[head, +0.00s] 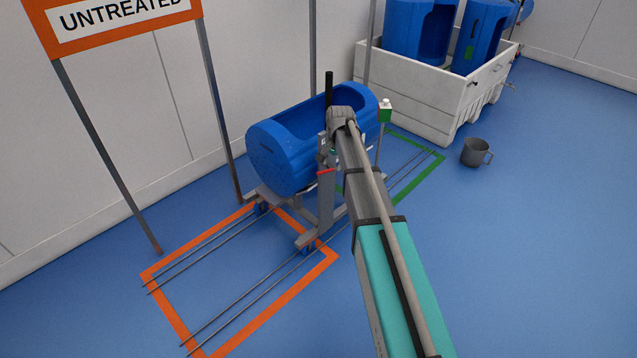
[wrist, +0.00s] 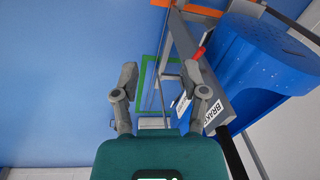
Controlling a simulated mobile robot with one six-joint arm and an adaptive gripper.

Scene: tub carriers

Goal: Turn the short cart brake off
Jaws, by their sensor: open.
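The short cart (head: 326,205) is a grey wheeled frame carrying a blue tub (head: 283,155), standing across the orange and green floor outlines. A red-tipped brake lever (head: 326,171) is on its near side; in the wrist view the red tip (wrist: 199,52) is at upper right, beyond the right finger. A white BRAKE label (wrist: 213,112) is on the grey frame beside that finger. My gripper (wrist: 160,75) is open and empty, close beside the cart frame, with floor showing between its fingers. In the head view my arm hides most of the gripper and part of the cart.
An orange-framed UNTREATED sign (head: 120,12) stands on posts at left. A green box with a white top (head: 385,112) is on a post behind the cart. A white crate (head: 410,90) holds blue tubs.

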